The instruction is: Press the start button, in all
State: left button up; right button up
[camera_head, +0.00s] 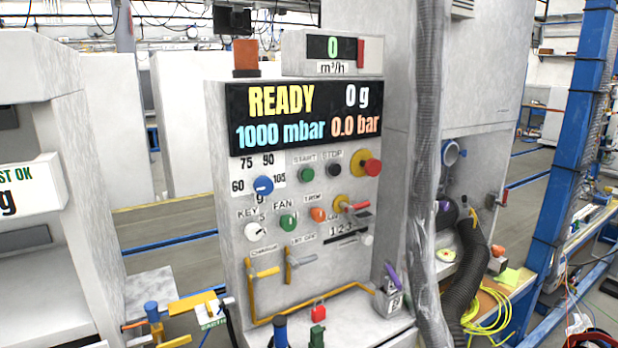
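The start button (306,175) is a round green button under the label START, in the upper button row of the grey control panel (228,215). A black stop button (333,170) sits just to its right under the label STOP. Above them the display (290,116) reads READY, 0 g, 1000 mbar and 0.0 bar. Nothing covers the start button. I see neither of my grippers in this view.
A red mushroom button (372,167) is right of stop. A blue knob (263,185), green fan knob (288,221) and orange button (318,214) are close by. Yellow levers (262,270) project below. A thick grey hose (424,190) hangs at the panel's right.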

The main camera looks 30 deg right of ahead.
grip_shut()
dwell(0.4)
dwell(0.9)
